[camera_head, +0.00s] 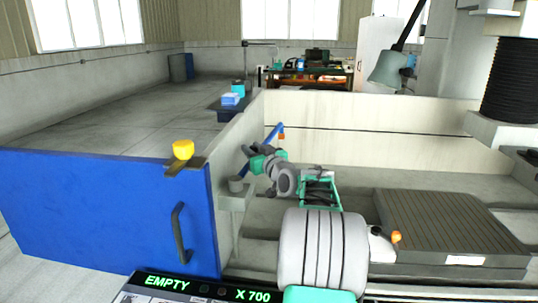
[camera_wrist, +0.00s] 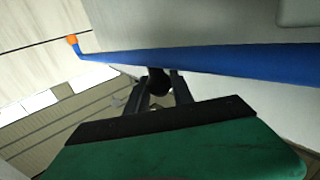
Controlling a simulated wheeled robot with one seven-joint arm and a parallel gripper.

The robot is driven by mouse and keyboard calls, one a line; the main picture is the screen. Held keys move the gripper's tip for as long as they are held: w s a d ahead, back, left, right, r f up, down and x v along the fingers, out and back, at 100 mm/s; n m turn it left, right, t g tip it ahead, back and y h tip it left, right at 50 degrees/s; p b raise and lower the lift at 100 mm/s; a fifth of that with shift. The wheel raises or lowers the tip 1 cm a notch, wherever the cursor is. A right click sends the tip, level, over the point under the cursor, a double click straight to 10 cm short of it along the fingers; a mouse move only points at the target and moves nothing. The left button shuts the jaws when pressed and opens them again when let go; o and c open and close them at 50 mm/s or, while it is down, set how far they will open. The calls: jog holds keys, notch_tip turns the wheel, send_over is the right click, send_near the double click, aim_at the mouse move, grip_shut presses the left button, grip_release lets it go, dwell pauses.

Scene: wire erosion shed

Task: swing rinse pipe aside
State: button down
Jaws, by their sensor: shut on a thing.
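The blue rinse pipe (camera_head: 272,134) rises from a grey post (camera_head: 236,184) at the left wall of the machine tank and ends in an orange nozzle (camera_head: 281,136). In the wrist view the pipe (camera_wrist: 225,60) runs across the top, its bent orange tip (camera_wrist: 72,39) at the left. My gripper (camera_head: 248,152) is at the pipe. In the wrist view my gripper's fingers (camera_wrist: 162,88) are shut around a dark piece (camera_wrist: 158,80) right against the pipe. The exact contact is partly hidden by the fingers.
A blue door (camera_head: 110,210) with a dark handle (camera_head: 180,232) and yellow knob (camera_head: 183,149) stands at left. The tank's pale back wall (camera_head: 370,125) is behind my arm. A grey ribbed block (camera_head: 450,225) lies at right. A lamp (camera_head: 388,68) hangs at upper right.

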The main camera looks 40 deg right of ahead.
jog(key=c, duration=1.1)
grip_release()
jog(key=shift+w, duration=0.15)
jog(key=s, duration=0.2)
jog(key=s+a, duration=0.1)
jog(key=s, duration=0.2)
jog(key=s+b, duration=0.1)
jog(key=s, duration=0.1)
jog(key=shift+s+a, duration=0.25)
jog(key=shift+s, duration=0.15)
